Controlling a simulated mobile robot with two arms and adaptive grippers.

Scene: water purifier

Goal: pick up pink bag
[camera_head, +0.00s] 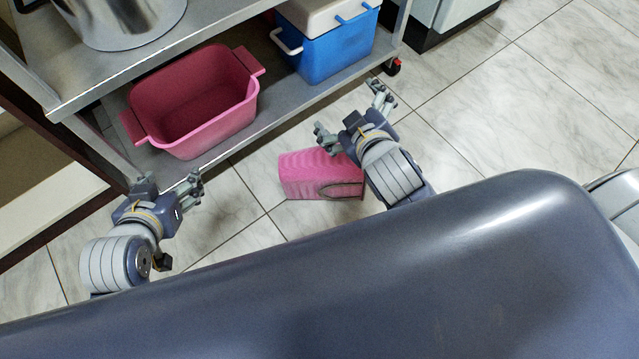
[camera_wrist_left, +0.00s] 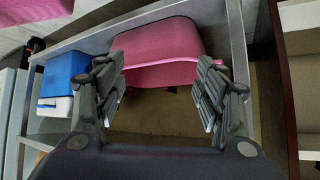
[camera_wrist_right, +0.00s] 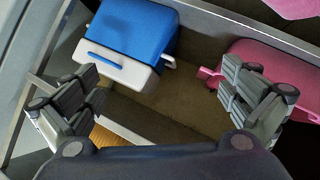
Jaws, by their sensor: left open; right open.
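The pink bag (camera_head: 318,174) lies on the tiled floor in the head view, in front of the metal cart, with a dark handle loop on its near side. My right gripper (camera_head: 350,112) is open and empty, above and just right of the bag; its arm covers the bag's right edge. The right gripper's fingers also show in the right wrist view (camera_wrist_right: 165,100). My left gripper (camera_head: 172,184) is open and empty, well left of the bag, near the cart's lower left corner; its fingers frame a pink tub in the left wrist view (camera_wrist_left: 162,95).
The cart's lower shelf holds a pink tub (camera_head: 205,100) and a blue and white cooler (camera_head: 335,45). A metal pot (camera_head: 120,20) stands on the upper shelf. A caster (camera_head: 392,66) is at the cart's right corner. Tiled floor to the right (camera_head: 540,90) is clear.

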